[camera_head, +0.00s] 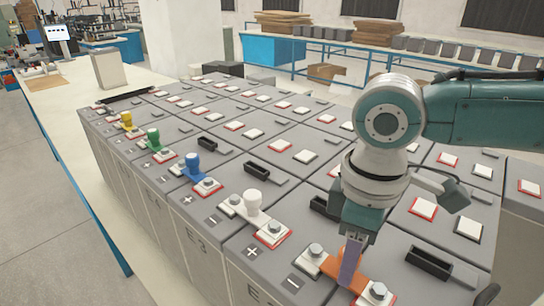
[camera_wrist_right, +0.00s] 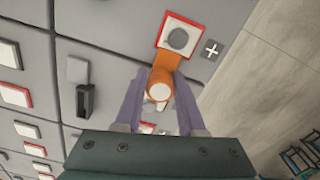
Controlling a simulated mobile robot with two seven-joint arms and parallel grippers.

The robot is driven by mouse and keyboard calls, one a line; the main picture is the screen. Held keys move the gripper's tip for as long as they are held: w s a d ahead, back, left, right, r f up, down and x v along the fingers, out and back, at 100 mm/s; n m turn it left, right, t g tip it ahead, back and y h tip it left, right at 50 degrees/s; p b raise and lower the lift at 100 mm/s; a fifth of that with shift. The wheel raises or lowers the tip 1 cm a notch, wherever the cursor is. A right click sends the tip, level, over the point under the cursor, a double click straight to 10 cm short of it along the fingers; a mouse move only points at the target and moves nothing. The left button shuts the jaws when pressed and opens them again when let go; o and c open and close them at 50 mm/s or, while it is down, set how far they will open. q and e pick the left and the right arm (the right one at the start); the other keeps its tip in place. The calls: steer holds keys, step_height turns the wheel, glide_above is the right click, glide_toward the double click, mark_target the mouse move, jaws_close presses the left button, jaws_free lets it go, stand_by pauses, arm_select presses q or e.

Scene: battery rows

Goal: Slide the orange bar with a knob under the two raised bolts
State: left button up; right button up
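The orange bar (camera_head: 341,272) lies at the near right end of the row of battery blocks. One raised bolt (camera_head: 316,249) on a white pad is at its left end. The other bolt (camera_head: 378,290), on a red-edged pad, is at its right end and also shows in the right wrist view (camera_wrist_right: 178,39). The bar's end meets this pad's edge; how far under it reaches, I cannot tell. My right gripper (camera_head: 349,266) is down on the bar, its purple fingers closed on both sides of the orange knob (camera_wrist_right: 160,91). My left gripper is not in view.
A white bar (camera_head: 252,201), a blue bar (camera_head: 192,168), a green bar (camera_head: 154,141) and a yellow bar (camera_head: 126,119) lie between bolts along the row. Black open-topped holders (camera_head: 429,262) stand up behind the bars. The floor at the left is clear.

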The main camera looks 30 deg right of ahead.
steer(key=o, duration=0.5)
step_height(320, 180, up, 10)
steer(key=shift+f+b, duration=0.1)
steer(key=shift+b, duration=0.6)
steer(key=s+a+f+t+y, duration=0.1)
steer(key=s+a+f, duration=0.2)
steer(key=a, duration=0.2)
steer(key=s+a+f+t+y, duration=0.1)
steer(key=s+a+f+y, duration=0.15)
steer(key=a, duration=0.35)
steer(key=s+d+f+m+t+h, duration=0.2)
steer(key=s+d+m+h, duration=0.1)
steer(key=s+d+m, duration=0.4)
step_height(320, 180, up, 20)
steer(key=s+n+p, duration=0.1)
steer(key=p, duration=1.9)
steer(key=shift+s+a, duration=0.15)
steer(key=shift+a, duration=0.05)
